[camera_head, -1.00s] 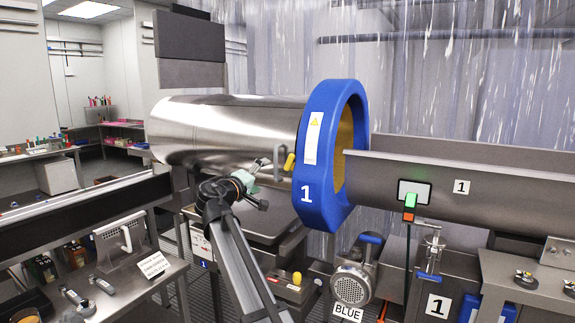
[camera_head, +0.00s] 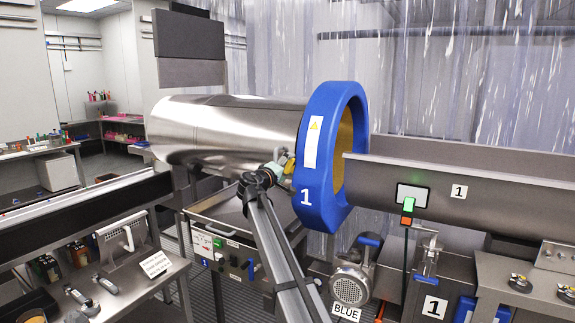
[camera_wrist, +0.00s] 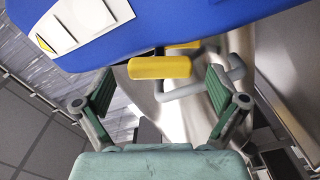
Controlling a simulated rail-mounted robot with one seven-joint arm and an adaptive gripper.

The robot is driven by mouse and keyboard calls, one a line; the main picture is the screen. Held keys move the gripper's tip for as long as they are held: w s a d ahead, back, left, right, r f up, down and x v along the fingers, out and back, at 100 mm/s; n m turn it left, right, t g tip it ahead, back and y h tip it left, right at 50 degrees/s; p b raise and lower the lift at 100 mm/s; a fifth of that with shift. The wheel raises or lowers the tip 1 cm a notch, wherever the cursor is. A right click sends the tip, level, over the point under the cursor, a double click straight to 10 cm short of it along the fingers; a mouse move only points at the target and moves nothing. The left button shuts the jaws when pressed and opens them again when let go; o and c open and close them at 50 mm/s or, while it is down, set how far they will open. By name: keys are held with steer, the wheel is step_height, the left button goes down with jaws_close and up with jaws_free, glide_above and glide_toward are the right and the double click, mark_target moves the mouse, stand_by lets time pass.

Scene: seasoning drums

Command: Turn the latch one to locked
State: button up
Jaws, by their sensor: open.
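The latch, with a yellow handle (camera_wrist: 160,67), is beside the blue ring (camera_head: 318,180) marked 1 at the mouth of the steel drum (camera_head: 215,130). My gripper (camera_wrist: 160,88) is open in the wrist view, its two green-padded fingers spread to either side of the handle's near end. The handle lies across the gap, a little beyond my palm, and I cannot tell whether a finger touches it. A grey bent bar (camera_wrist: 205,84) runs just right of the handle. In the head view, my gripper (camera_head: 281,160) covers much of the latch.
A steel trough (camera_head: 420,180) enters the ring from the right. A control panel (camera_head: 225,248) stands below the drum. A bench with tools (camera_head: 105,284) is at the lower left. The blue ring closely bounds the space above the handle.

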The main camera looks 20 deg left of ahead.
steer(key=shift+w+d, duration=0.1)
steer(key=shift+w, duration=0.5)
steer(key=c, duration=1.1)
steer(key=shift+c, duration=0.2)
steer(key=shift+f+b, duration=0.1)
steer(key=shift+b, duration=0.25)
